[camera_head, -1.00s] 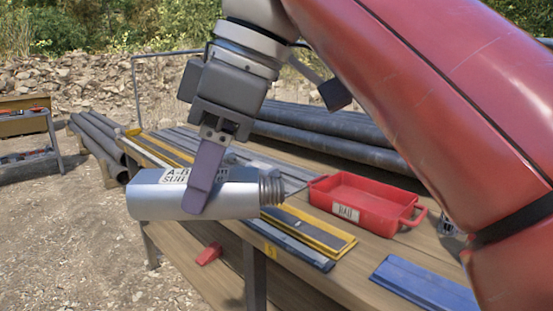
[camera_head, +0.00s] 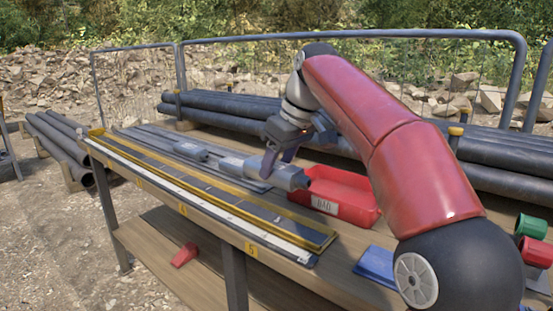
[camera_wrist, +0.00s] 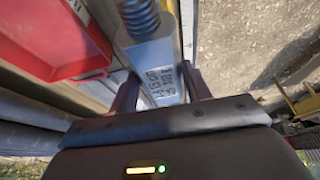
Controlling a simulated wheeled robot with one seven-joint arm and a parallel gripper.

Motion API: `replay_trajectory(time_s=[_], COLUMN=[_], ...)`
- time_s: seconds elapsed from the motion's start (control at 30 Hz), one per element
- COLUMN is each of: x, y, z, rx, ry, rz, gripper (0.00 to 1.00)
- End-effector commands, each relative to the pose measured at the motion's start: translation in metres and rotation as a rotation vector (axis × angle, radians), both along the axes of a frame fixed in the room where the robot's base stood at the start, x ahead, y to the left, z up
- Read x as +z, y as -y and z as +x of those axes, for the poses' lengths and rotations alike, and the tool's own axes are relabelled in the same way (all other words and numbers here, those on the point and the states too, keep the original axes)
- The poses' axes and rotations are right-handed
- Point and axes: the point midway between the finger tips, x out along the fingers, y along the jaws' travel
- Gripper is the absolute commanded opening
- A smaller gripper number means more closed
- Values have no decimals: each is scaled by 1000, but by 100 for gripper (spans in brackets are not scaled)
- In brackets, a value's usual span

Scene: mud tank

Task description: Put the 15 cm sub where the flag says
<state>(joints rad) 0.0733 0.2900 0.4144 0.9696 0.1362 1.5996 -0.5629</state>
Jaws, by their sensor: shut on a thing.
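My gripper (camera_head: 278,155) is shut on a silver metal sub (camera_head: 290,178), held low over the bench beside the red bin. In the wrist view the sub (camera_wrist: 150,55) lies between my fingers (camera_wrist: 160,88), its coiled thread pointing up the picture and a printed label on its body. The label is too small to read surely. A long yellow-edged rack (camera_head: 325,238) runs along the bench front, with a pale strip and small yellow numbered tags (camera_head: 250,247) beside it. Another grey metal piece (camera_head: 190,150) lies further left. I cannot make out a flag.
A red bin (camera_head: 345,208) with a label stands just right of the sub; it also shows in the wrist view (camera_wrist: 45,40). A blue tray (camera_head: 376,266) lies nearer. Dark pipes (camera_head: 225,106) and a rail are behind. A red item (camera_head: 184,254) is on the lower shelf.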

Motion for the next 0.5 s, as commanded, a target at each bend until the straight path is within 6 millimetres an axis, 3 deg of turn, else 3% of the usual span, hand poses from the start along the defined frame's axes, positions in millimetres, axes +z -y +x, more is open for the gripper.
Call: replay_trajectory(time_s=[0.3,0.5], x=[-48,-67], y=[0,-1], z=[-1,-1], rx=[2,3], ry=[1,1], rz=[1,1], gripper=[16,16])
